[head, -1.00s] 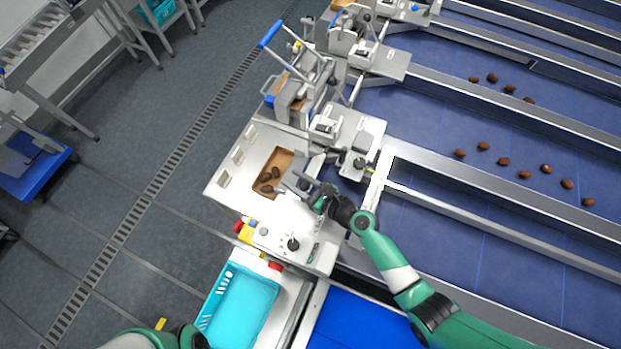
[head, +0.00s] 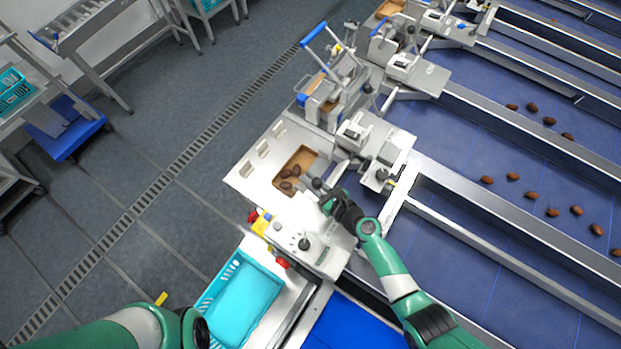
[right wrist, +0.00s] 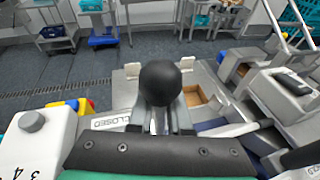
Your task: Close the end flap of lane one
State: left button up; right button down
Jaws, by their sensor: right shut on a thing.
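My right gripper (head: 324,190) is at the end of lane one, beside the brown-lined date box (head: 304,158). In the right wrist view it is shut on a black ball knob (right wrist: 160,82) on a grey metal lever (right wrist: 158,117). A plate marked CLOSED (right wrist: 108,121) lies just left of the lever. The end flap itself cannot be made out clearly; the gripper hides part of that area. Several brown dates (head: 287,187) lie in the box. My left arm shows at the bottom left of the head view, but its gripper does not.
A turquoise crate (head: 242,295) stands in front of the lane-end station. A control panel with a black knob (head: 304,244) and red button (head: 282,263) is close to the gripper. Blue belts (head: 470,235) with dates run off right. The floor (head: 130,170) at left is open.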

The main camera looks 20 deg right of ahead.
jog(key=shift+w+a+r, duration=0.2)
jog(key=shift+a+r, duration=0.05)
jog(key=shift+r, duration=0.3)
jog(key=c, duration=1)
grip_release()
jog(key=shift+a, duration=0.1)
jog(key=o, duration=0.5)
jog(key=shift+w, duration=0.1)
jog(key=shift+o, duration=0.2)
jog(key=shift+f, duration=0.25)
jog(key=shift+s+d, duration=0.2)
jog(key=shift+s, duration=0.05)
jog(key=p+v, duration=0.3)
jog(key=v, duration=0.8)
jog(key=shift+s, duration=0.2)
jog(key=shift+c, duration=0.2)
